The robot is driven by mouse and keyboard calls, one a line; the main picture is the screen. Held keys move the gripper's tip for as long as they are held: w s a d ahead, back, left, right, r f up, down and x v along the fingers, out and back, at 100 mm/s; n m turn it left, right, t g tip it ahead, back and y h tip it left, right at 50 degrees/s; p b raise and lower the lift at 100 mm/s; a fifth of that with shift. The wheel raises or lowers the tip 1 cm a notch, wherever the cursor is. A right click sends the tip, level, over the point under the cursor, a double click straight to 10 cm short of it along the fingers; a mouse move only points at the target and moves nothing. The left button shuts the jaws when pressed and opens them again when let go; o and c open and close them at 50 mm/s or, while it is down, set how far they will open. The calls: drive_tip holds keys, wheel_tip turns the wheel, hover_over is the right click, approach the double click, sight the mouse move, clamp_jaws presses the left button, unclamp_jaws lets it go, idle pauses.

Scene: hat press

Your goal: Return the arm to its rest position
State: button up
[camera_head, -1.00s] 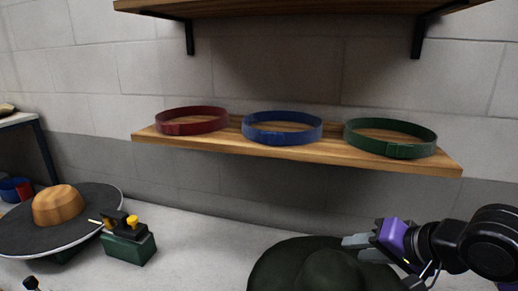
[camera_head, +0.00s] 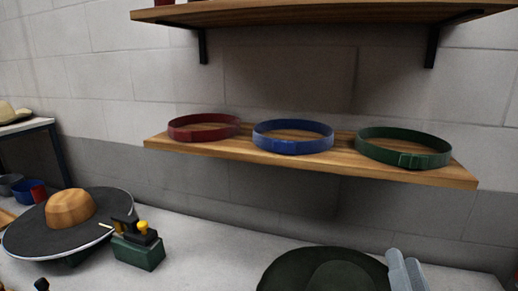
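My gripper (camera_head: 404,256) shows only as two pale grey fingers at the lower right edge of the head view. They point up, close side by side, and nothing shows between them. The angle does not show how far apart they are. The rest of my arm is out of view. The fingers overlap the right side of a dark green hat (camera_head: 325,272), which lies on the counter at the bottom. I cannot tell whether they touch it.
A wooden shelf (camera_head: 310,166) holds a red band (camera_head: 204,133), a blue band (camera_head: 292,145) and a green band (camera_head: 403,158). A second shelf (camera_head: 330,14) hangs above. A dark hat with a tan crown (camera_head: 72,208) and a green press-like device (camera_head: 138,250) stand left. The middle counter (camera_head: 220,245) is clear.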

drive_tip(key=s+a+f+n+g+y, duration=0.1)
drive_tip(key=s+f+n+g, duration=0.1)
drive_tip(key=s+f, duration=0.4)
drive_tip(key=s+a+f+n+g+y, duration=0.1)
drive_tip(key=s+f, duration=0.6)
drive_tip(key=s, duration=0.7)
drive_tip(key=s+a+f+n+g+y, duration=0.1)
drive_tip(key=s+f+n+g, duration=0.3)
drive_tip(key=s, duration=0.7)
wheel_tip(320, 180, down, 2)
drive_tip(key=shift+a+f+n, duration=0.2)
drive_tip(key=shift+n, duration=0.6)
drive_tip(key=shift+s, duration=0.1)
